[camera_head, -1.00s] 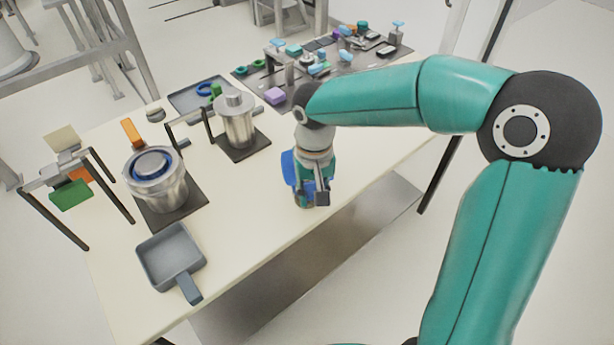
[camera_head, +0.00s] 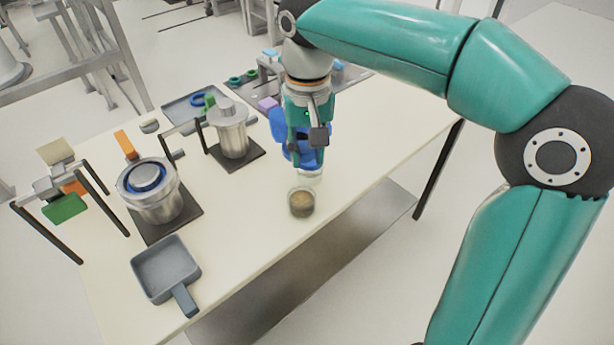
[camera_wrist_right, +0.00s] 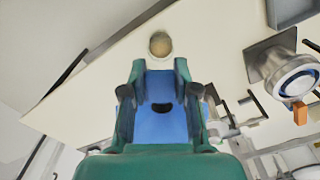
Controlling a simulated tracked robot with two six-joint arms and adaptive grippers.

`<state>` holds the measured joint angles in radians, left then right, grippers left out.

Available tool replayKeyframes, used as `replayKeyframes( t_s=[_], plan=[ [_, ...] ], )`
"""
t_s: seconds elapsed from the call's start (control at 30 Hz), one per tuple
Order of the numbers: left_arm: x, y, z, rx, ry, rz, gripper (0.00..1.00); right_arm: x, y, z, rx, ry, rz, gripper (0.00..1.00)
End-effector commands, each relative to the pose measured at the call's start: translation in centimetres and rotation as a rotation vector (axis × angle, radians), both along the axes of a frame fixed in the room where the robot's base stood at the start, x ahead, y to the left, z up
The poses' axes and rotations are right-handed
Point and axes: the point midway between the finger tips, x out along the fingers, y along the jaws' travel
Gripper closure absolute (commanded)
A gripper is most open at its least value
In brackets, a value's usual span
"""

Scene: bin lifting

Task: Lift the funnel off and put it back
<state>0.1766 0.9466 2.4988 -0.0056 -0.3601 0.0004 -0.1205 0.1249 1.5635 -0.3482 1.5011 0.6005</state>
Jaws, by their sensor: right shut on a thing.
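My right gripper (camera_head: 307,130) is shut on the blue funnel (camera_head: 289,126) and holds it in the air, apart from and above a small round jar (camera_head: 301,202). The jar stands upright near the table's front edge, with brownish contents. In the right wrist view the funnel (camera_wrist_right: 161,115) sits between my green fingers, and the jar (camera_wrist_right: 160,44) shows beyond it on the table. My left gripper is not in view.
On the white table (camera_head: 245,228) stand a grey square pan (camera_head: 150,266), a steel pot with a blue ring (camera_head: 152,207) and a steel lidded canister (camera_head: 232,140). A rack (camera_head: 45,190) stands at the left. The table around the jar is clear.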

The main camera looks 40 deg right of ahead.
Motion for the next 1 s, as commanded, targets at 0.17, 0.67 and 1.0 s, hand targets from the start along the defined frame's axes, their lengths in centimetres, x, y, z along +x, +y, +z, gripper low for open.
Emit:
replayKeyframes(
  t_s=[0.17, 0.67, 1.0],
  plan=[
    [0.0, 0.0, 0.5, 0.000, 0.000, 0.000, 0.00, 0.1, 0.0, 3.6, 0.001, -0.004, 0.001, 1.00],
    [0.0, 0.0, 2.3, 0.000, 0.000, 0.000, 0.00, 0.0, 0.0, 6.9, 0.000, 0.000, 0.001, 1.00],
    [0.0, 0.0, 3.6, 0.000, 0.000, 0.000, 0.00, 0.0, 0.0, 8.2, 0.000, 0.000, 0.000, 1.00]
  ],
)
